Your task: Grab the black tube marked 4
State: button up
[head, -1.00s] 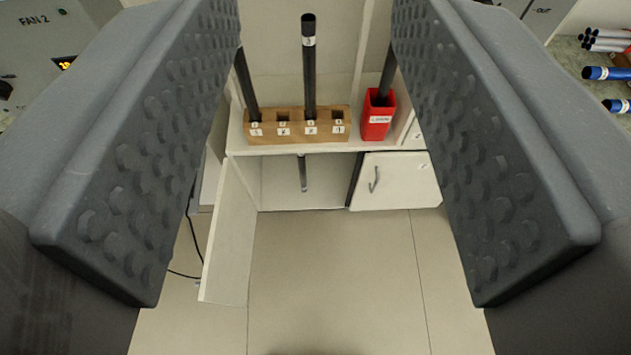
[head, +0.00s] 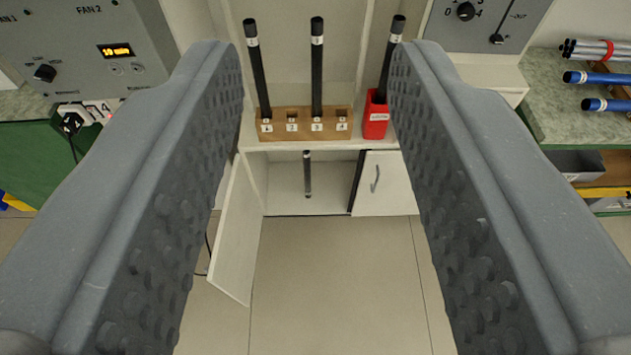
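My gripper (head: 315,62) is open and empty, its two grey studded fingers wide apart at the left and right of the view. Black tubes with white labels stand beyond it. One tube (head: 257,72) leans in the leftmost slot of a wooden block (head: 291,137). Another tube (head: 317,68) stands in the block's third slot. A third tube (head: 391,58) leans in a red holder (head: 375,121), partly behind my right finger. One more tube (head: 308,178) is in the open cabinet below the shelf. I cannot read the tube labels well enough to tell which is marked 4.
The cabinet's left door (head: 237,233) stands open toward me; the right door (head: 385,184) is shut. A fan control panel (head: 85,40) is at upper left. Blue tubes (head: 600,78) lie on a bench (head: 560,120) at right. The floor (head: 335,290) between is clear.

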aim_at(306, 154)
jog(key=u, duration=0.1)
jog(key=i, duration=0.9)
jog(key=z, duration=0.05)
